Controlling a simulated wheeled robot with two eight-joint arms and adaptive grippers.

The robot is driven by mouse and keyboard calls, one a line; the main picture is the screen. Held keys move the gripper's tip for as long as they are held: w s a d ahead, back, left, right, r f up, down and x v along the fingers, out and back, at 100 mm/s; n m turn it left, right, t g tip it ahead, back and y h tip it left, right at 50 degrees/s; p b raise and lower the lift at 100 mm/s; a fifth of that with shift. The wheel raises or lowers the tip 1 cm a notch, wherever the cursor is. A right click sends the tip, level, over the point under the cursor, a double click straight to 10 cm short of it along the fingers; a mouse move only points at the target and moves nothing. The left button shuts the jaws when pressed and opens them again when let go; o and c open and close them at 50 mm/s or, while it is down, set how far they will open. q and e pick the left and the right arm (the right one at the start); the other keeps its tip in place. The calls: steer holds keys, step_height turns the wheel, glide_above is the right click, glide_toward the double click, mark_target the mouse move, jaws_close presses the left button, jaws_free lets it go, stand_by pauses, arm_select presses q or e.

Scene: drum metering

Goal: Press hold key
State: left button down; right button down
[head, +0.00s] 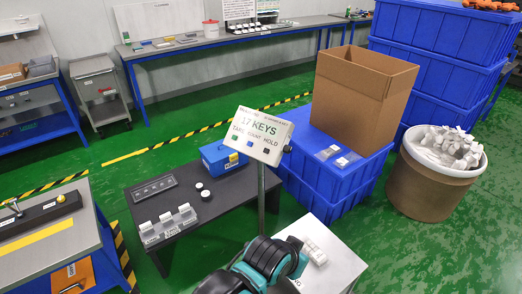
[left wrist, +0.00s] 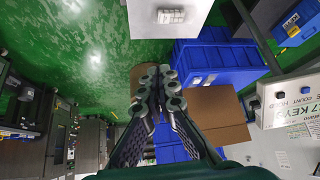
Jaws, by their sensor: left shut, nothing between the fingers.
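The sign-like panel (head: 259,134) reads "17 KEYS" and stands on a grey post. Below the words TARE, COUNT and HOLD it has a green key (head: 235,137), a blue key (head: 249,143) and a dark hold key (head: 265,151). In the left wrist view the panel (left wrist: 292,115) is turned and cut by the right edge, with the blue key (left wrist: 279,96) and the dark hold key (left wrist: 254,105) showing. My left gripper (left wrist: 159,84) is shut and empty, left of the panel and apart from it. My right gripper is not in view.
Blue crates (head: 334,180), an open carton (head: 359,98) and a full drum (head: 428,187) stand right. Green floor is free behind.

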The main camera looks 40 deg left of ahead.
mark_target(266, 151)
arm_select(q)
steer(key=w+a+r+m+t+y+p, duration=0.1)
steer(key=w+a+r+m+y, duration=0.1)
steer(key=w+a, duration=0.6)
steer(key=w+a+r+m+t+y+p, duration=0.1)
steer(key=w+a+m+y, duration=0.4)
steer(key=a, duration=1)
steer(key=w+a+r+m+t+y+p, duration=0.1)
steer(key=w+a+r+m+t+y, duration=0.1)
steer(key=w+a, duration=0.8)
steer(key=shift+w+a+r+m+t+y, duration=0.35)
steer(key=shift+a+m+y, duration=0.35)
steer(key=shift+a+m, duration=0.3)
steer(key=shift+d, duration=0.1)
steer(key=shift+w+a+f+b, duration=0.2)
steer(key=shift+w+f+b, duration=2)
steer(key=shift+w+f, duration=0.9)
steer(key=shift+f, duration=0.1)
